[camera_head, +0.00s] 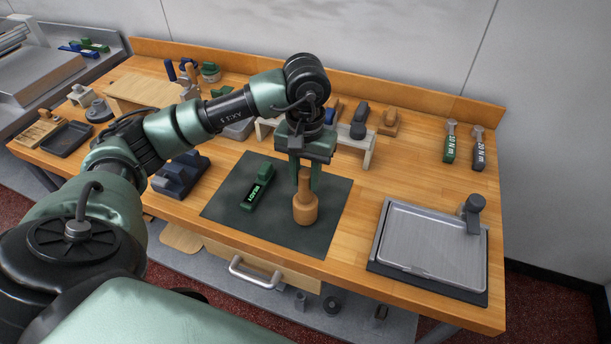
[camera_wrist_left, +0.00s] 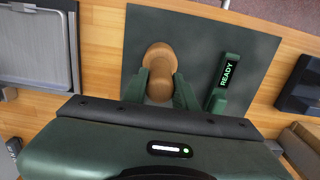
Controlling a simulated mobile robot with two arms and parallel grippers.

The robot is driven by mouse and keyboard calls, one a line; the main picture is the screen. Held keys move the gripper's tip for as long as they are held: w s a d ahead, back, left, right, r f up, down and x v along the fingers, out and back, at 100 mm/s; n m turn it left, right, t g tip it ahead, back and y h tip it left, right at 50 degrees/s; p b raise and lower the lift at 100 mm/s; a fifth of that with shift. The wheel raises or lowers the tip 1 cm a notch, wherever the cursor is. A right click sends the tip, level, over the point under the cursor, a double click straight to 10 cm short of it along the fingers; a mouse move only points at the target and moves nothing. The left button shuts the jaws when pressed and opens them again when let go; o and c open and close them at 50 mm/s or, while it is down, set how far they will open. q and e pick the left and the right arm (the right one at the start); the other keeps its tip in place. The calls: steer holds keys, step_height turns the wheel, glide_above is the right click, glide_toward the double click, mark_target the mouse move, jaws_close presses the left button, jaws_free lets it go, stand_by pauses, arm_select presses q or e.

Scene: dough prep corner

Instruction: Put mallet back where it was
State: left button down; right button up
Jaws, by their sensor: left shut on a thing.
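The mallet (camera_head: 305,207) is wooden, with a round head at the bottom and a handle pointing up. It stands upright on or just above the dark mat (camera_head: 330,237); I cannot tell whether it touches. My left gripper (camera_head: 304,180) comes down from above and is shut on the mallet's handle. In the left wrist view the mallet (camera_wrist_left: 159,57) shows between the two green fingers (camera_wrist_left: 160,88), its head over the mat (camera_wrist_left: 200,33). My right gripper is not in view.
A green block marked READY (camera_head: 257,188) lies on the mat left of the mallet. A metal tray (camera_head: 432,240) stands at the right, two labelled tools (camera_head: 450,141) (camera_head: 478,148) behind it. A dark stepped block (camera_head: 181,174) is left of the mat. A small bench (camera_head: 355,148) stands behind.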

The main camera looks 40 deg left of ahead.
arm_select(q)
steer(key=shift+f, duration=0.55)
steer(key=shift+f+b, duration=0.1)
steer(key=shift+b, duration=0.2)
steer(key=c, duration=1.1)
jaws_free()
